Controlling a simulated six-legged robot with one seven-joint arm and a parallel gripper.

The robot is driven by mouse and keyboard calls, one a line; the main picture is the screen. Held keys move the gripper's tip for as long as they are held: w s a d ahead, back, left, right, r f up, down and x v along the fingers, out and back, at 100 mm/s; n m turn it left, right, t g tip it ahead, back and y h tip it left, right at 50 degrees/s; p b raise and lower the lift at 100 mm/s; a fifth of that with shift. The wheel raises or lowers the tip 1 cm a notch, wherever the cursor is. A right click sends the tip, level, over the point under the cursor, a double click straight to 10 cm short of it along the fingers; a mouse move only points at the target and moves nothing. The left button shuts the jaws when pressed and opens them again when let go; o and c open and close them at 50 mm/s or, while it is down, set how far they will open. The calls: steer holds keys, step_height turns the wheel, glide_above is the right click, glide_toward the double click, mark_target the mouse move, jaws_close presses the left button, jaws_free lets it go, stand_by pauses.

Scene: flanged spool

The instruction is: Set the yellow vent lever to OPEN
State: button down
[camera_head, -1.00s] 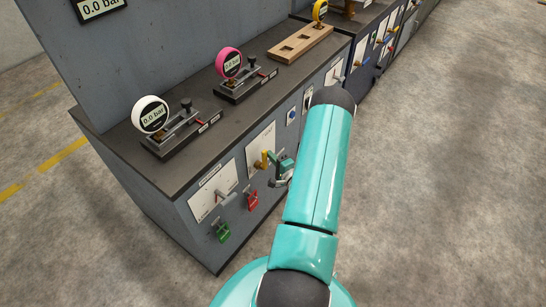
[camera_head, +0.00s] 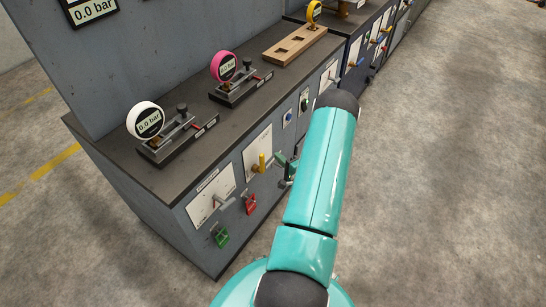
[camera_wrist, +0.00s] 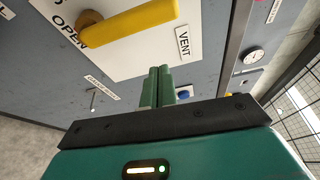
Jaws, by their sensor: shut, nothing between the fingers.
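The yellow vent lever (camera_head: 262,162) stands nearly upright on its white plate on the cabinet front. Another label is cut off by the picture edge. My gripper (camera_wrist: 163,84) is shut and empty, its green fingertips apart from the lever.
A grey-handled lever (camera_head: 223,202) is on the plate to the left. Green (camera_head: 221,237) and red (camera_head: 250,203) tagged parts hang below. Gauges and a wooden block (camera_head: 294,45) stand on the bench top. The floor at right is clear.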

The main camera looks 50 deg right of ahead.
steer(key=v, duration=0.7)
steer(key=shift+s, duration=0.15)
stand_by(0.4)
